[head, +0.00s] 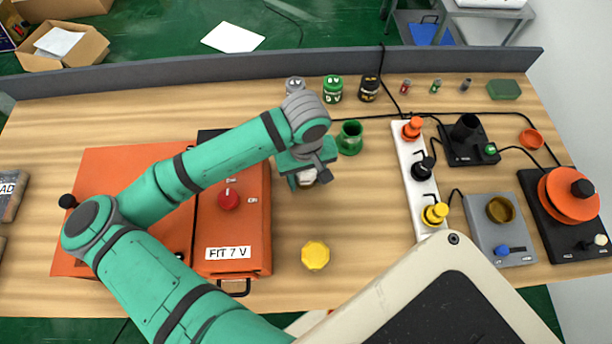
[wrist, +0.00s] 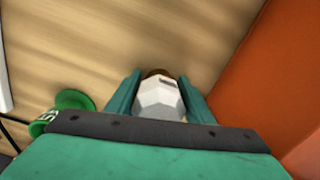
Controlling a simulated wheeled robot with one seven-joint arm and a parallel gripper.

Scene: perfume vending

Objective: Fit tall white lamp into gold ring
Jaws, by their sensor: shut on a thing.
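My gripper (head: 303,176) is over the middle of the table, to the right of the orange box. It is shut on a white faceted lamp (wrist: 158,100). The lamp sits between the two green fingers in the wrist view, with a brownish part at its far end. In the head view only a small part of the white lamp (head: 308,178) shows below the gripper, so I cannot tell its height or whether it touches the table. The gold ring (head: 489,211) is on a grey block at the right, and its opening looks empty.
A yellow faceted piece (head: 315,255) lies in front of my gripper. A green spool-like cup (head: 350,138) stands close behind it. A white strip (head: 423,191) with orange, black and yellow posts lies between my gripper and the grey block (head: 513,235). Cables cross the right side.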

